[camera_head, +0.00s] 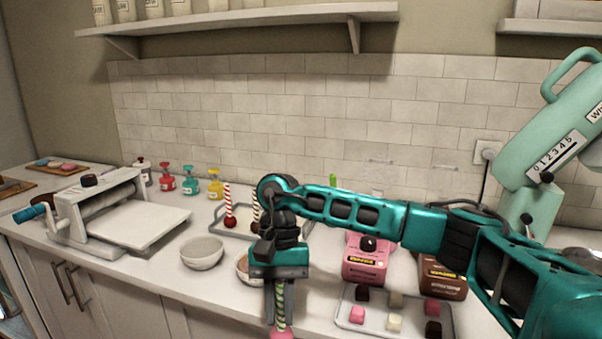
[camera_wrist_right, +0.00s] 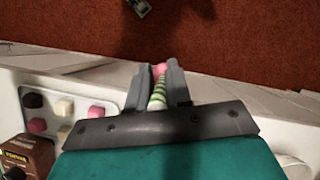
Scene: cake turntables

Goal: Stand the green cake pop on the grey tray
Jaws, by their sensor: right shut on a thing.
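My right gripper (camera_head: 280,285) is shut on the green cake pop (camera_head: 279,305), which has a green-and-white striped stick and a pink head pointing down. The stick (camera_wrist_right: 157,97) and pink head (camera_wrist_right: 159,69) also show between the fingers of my right gripper (camera_wrist_right: 160,88) in the right wrist view. The pop hangs in front of the counter's edge, apart from the trays. The grey tray (camera_head: 243,220) lies further back on the counter, partly hidden by my right arm. A red-striped pop (camera_head: 229,213) and a brown-striped pop (camera_head: 256,222) stand on it, heads down. My left gripper is not in view.
A white bowl (camera_head: 202,256) and a second bowl (camera_head: 242,268) stand in front of the grey tray. A tray of small cubes (camera_head: 376,328) lies at the right, before a pink dispenser (camera_head: 362,267). A white roller machine (camera_head: 105,215) stands at the left.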

